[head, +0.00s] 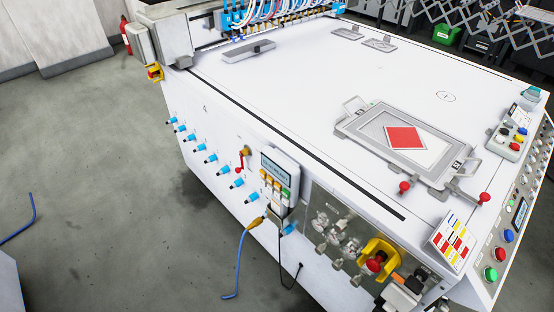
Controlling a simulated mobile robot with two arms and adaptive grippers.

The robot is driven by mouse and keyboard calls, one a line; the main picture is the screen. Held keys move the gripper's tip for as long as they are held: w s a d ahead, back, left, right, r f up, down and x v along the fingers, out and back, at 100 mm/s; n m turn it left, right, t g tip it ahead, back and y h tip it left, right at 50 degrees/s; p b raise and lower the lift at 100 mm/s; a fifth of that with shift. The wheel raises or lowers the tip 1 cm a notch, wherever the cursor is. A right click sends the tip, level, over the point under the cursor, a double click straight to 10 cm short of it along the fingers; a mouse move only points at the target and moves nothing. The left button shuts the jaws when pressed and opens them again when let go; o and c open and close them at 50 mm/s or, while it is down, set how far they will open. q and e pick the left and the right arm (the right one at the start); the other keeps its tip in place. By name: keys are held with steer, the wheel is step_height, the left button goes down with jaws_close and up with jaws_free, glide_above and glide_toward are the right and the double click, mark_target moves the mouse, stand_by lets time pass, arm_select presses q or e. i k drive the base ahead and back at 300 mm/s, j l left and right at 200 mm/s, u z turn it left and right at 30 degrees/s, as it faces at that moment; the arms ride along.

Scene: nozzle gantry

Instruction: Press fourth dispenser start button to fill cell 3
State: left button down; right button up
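A large white machine table (300,98) fills the right of the head view. A control box with a small display (277,168) and yellow and green buttons (272,184) hangs on its front. A button box (510,138) with red, yellow and blue buttons stands at the right edge. A side panel (503,247) carries green, red and blue buttons. I cannot tell which button is the fourth dispenser start, and no cell labels are readable. A row of nozzles (270,14) with coloured tubes stands at the back. Neither of my grippers shows.
A grey framed tray (365,127) with a red diamond lies on the tabletop, with red-knobbed clamps beside it. Blue fittings (210,158), a yellow-ringed red emergency button (375,261) and a hanging blue hose (239,262) line the front. The floor (90,150) at left is mostly free.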

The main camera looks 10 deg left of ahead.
mark_target(491, 274)
steer(key=j+z, duration=0.25)
steer(key=j, duration=0.75)
steer(key=z, duration=1.45)
